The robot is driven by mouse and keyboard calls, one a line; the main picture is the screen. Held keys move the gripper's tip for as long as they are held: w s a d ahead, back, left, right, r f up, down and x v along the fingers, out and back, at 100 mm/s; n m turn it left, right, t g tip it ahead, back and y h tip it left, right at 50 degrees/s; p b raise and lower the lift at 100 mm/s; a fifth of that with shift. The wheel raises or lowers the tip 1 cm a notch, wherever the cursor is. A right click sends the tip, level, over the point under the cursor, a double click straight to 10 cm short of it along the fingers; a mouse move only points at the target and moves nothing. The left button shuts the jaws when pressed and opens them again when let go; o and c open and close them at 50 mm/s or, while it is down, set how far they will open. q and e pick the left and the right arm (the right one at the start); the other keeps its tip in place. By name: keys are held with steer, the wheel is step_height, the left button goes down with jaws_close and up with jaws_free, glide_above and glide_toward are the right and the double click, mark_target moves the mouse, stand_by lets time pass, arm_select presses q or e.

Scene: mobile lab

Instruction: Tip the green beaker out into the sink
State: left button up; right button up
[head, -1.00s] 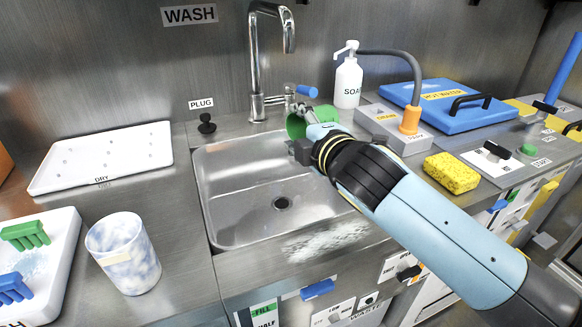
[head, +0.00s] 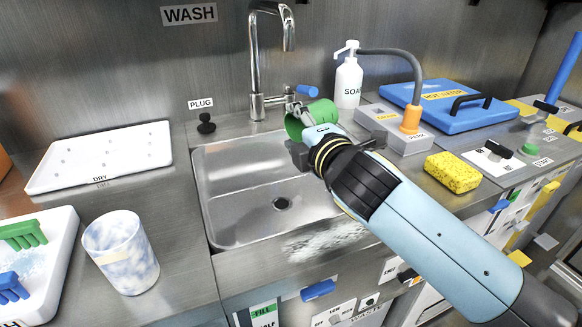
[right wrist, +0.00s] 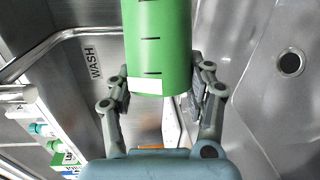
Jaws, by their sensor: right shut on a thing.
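The green beaker (head: 296,124) is over the back right part of the sink (head: 240,190) in the head view, lying tilted with its open end toward the left. My right gripper (head: 310,140) is shut on it, and the arm hides part of the beaker. In the right wrist view the green beaker (right wrist: 158,45) with dark marks sits between the two fingers of my right gripper (right wrist: 162,88). The sink drain (right wrist: 291,62) shows at the right there. No liquid is visible coming from the beaker. My left gripper is not in view.
The tap (head: 256,60) stands behind the sink. A soap bottle (head: 348,80), a grey block with an orange fitting (head: 410,121) and a yellow sponge (head: 452,172) are to the right. A marbled cup (head: 122,255) and white drying tray (head: 60,180) are to the left.

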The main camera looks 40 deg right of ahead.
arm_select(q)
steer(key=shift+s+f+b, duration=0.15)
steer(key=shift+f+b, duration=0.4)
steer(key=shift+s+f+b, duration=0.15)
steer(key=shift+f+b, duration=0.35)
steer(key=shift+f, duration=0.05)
arm_select(e)
steer(key=shift+a+n+t+h, duration=0.15)
steer(key=shift+a+n+t, duration=0.05)
steer(key=shift+n, duration=0.4)
steer(key=shift+a+n+t+h, duration=0.15)
steer(key=shift+n+t, duration=0.05)
steer(key=shift+n, duration=0.4)
arm_select(q)
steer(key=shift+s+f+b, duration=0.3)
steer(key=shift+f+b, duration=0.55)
steer(key=shift+b, duration=0.05)
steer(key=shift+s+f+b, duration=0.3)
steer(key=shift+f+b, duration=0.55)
arm_select(e)
steer(key=shift+s+a+f+n+t, duration=0.1)
steer(key=shift+a+n+t, duration=0.2)
steer(key=shift+n, duration=0.5)
steer(key=shift+a+f+n+t, duration=0.15)
steer(key=shift+n+t, duration=0.15)
steer(key=shift+n, duration=0.5)
